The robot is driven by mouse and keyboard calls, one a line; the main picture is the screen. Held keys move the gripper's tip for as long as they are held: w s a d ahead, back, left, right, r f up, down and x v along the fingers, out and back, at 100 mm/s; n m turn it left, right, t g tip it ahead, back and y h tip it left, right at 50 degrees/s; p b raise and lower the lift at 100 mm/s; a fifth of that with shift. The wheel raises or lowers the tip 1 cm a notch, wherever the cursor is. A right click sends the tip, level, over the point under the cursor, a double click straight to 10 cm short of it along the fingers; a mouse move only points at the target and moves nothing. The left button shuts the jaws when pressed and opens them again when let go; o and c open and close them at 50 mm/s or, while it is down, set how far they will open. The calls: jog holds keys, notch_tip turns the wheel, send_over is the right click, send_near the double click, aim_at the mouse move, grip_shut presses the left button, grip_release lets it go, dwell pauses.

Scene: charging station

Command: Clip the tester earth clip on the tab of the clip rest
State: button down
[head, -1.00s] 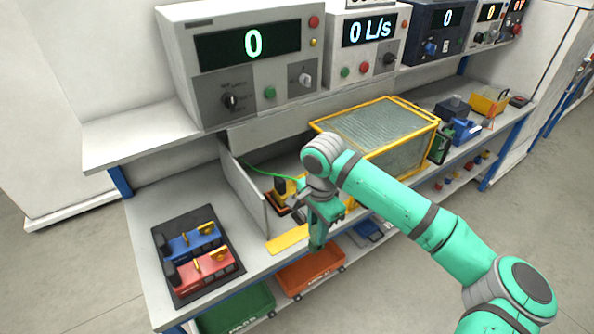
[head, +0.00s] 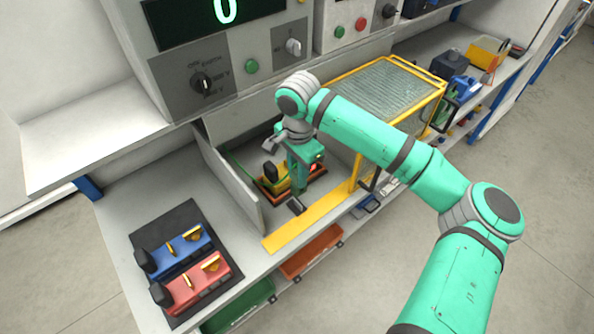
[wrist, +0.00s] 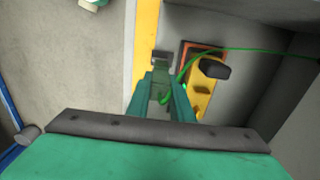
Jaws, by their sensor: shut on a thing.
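My gripper (head: 300,192) points down into the open bay on the bench. In the wrist view my gripper (wrist: 165,92) is shut on the green tester earth clip (wrist: 160,90), whose green lead curves away to the right. A small dark grey block, apparently the clip rest (wrist: 161,57), lies just beyond the clip by the yellow strip; the clip rest also shows in the head view (head: 296,205). Its tab is too small to make out. I cannot tell whether the clip touches it.
A yellow unit with a black knob (wrist: 214,69) on an orange base stands close right of my gripper. A grey side panel (head: 232,182) bounds the bay, with a yellow strip (head: 310,224) along its front. A yellow-framed mesh cage (head: 385,88) stands beside it. Blue and red units (head: 190,290) sit left.

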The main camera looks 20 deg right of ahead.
jog(key=shift+a+f, duration=0.15)
jog(key=shift+s+f, duration=0.1)
jog(key=shift+f, duration=3.55)
jog(key=c, duration=1.5)
grip_release()
notch_tip(320, 180, up, 11)
jog(key=shift+f, duration=0.1)
